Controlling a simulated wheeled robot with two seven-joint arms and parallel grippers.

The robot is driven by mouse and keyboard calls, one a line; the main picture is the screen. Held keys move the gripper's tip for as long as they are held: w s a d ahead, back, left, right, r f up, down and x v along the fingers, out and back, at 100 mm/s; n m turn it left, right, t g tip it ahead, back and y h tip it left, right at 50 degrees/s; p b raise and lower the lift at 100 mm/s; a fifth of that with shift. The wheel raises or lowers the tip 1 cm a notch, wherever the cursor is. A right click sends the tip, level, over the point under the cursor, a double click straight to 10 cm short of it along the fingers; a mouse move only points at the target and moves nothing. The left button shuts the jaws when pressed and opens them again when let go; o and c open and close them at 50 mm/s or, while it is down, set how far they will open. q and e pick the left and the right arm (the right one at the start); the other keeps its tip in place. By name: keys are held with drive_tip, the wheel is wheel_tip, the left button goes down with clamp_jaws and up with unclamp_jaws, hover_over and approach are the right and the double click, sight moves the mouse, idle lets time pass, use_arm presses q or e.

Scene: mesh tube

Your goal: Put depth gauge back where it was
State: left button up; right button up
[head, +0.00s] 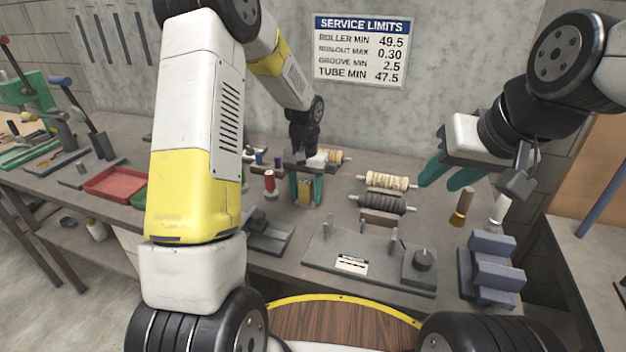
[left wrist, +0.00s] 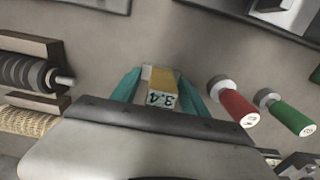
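The depth gauge (head: 304,192) is a small yellow and grey block; in the left wrist view (left wrist: 162,90) its display reads 3.4. My left gripper (head: 305,190) points down at the middle of the bench, with its teal fingers on both sides of the gauge and seemingly closed on it. I cannot tell whether the gauge touches the bench. My right gripper (head: 448,176) hangs above the right part of the bench, its teal fingers apart and empty.
A red-handled tool (head: 269,181) stands close left of the gauge. To its right are a tan roller (head: 387,182) and a dark roller (head: 385,203). A grey fixture plate (head: 320,250) lies in front, and blue-grey blocks (head: 492,270) sit at front right. A red tray (head: 112,184) is at left.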

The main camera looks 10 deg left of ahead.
use_arm(q)
wheel_tip(320, 180, up, 12)
drive_tip(key=shift+r, duration=0.2)
drive_tip(key=s+a+r+t+h, duration=0.1)
drive_tip(key=s+a+r+t, duration=0.15)
drive_tip(key=s+r, duration=0.9)
drive_tip(key=s+n+t+h, duration=0.1)
drive_tip(key=s+t, duration=0.2)
drive_tip(key=s, duration=1)
drive_tip(key=shift+s+r+n+t, duration=0.25)
drive_tip(key=shift+n+t, duration=0.05)
drive_tip(key=shift+t, duration=0.05)
